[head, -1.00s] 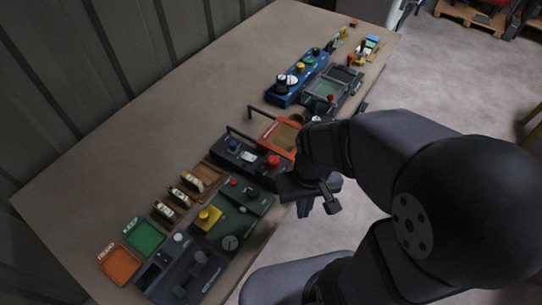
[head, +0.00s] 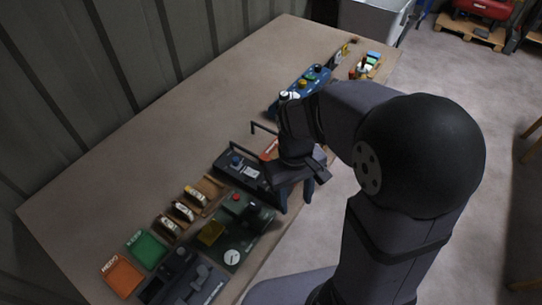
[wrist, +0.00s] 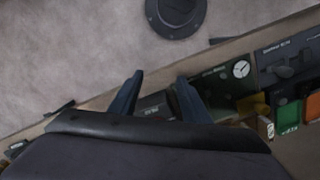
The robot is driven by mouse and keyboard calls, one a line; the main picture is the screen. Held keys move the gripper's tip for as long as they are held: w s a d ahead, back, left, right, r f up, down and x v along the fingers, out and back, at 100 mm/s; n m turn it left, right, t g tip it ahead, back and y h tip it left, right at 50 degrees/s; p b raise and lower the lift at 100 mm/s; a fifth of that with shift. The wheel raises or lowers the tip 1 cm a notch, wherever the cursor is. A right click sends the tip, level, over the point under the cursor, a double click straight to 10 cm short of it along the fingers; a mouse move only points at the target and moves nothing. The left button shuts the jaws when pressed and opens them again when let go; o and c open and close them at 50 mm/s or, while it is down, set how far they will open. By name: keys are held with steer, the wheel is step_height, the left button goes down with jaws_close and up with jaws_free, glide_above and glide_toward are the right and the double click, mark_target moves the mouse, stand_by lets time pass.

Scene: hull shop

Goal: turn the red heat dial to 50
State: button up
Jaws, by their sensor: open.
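The black control box (head: 240,172) with a blue knob (head: 236,160) and a pale label sits near the table's front edge in the head view. My gripper (head: 296,195) hangs over its right end, fingers pointing down and apart. In the wrist view my gripper (wrist: 158,76) is open and empty, with a dark panel (wrist: 155,106) partly showing behind the fingers. No red dial can be made out there.

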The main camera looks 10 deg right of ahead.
steer(key=w+a+r+n+g+h+p, duration=0.1)
steer(key=w+a+r+n+p, duration=0.1)
steer(key=w, duration=0.4)
steer(key=w+a+r+n+g+h+p, duration=0.1)
steer(key=w+a+r+n+p, duration=0.1)
steer(key=w, duration=0.4)
steer(key=shift+a+r+n+h+p, duration=0.3)
steer(key=shift+a+r+n, duration=0.4)
steer(key=shift+n, duration=0.5)
steer(key=shift+f, duration=0.15)
steer(key=shift+p+x, duration=1.2)
steer(key=shift+x, duration=2.4)
steer(key=shift+s, duration=0.1)
steer(key=c, duration=1)
